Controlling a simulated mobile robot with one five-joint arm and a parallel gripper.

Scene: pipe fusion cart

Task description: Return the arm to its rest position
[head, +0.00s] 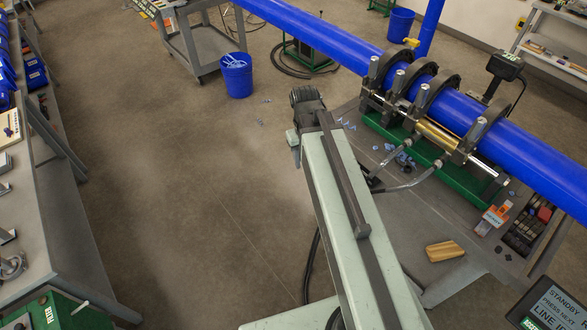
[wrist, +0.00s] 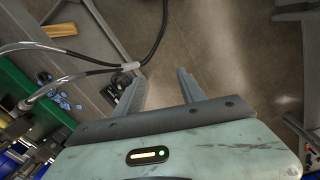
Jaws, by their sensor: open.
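My arm stretches from the bottom of the head view up over the floor, left of the pipe cart. Its far end shows as a dark block in the head view, and the fingers cannot be made out there. In the wrist view my gripper (wrist: 160,76) is open, its two fingers apart, with nothing between them and bare floor beyond. A dark hose loops beyond the fingers, close to the left one in that picture; I cannot tell whether it touches.
A long blue pipe (head: 535,160) runs through a clamp machine (head: 425,92) on the cart (head: 405,205) at right. A wooden block (head: 445,251) lies on the cart. A blue bucket (head: 237,77) stands on the floor. A grey bench (head: 70,240) lines the left; open floor lies between.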

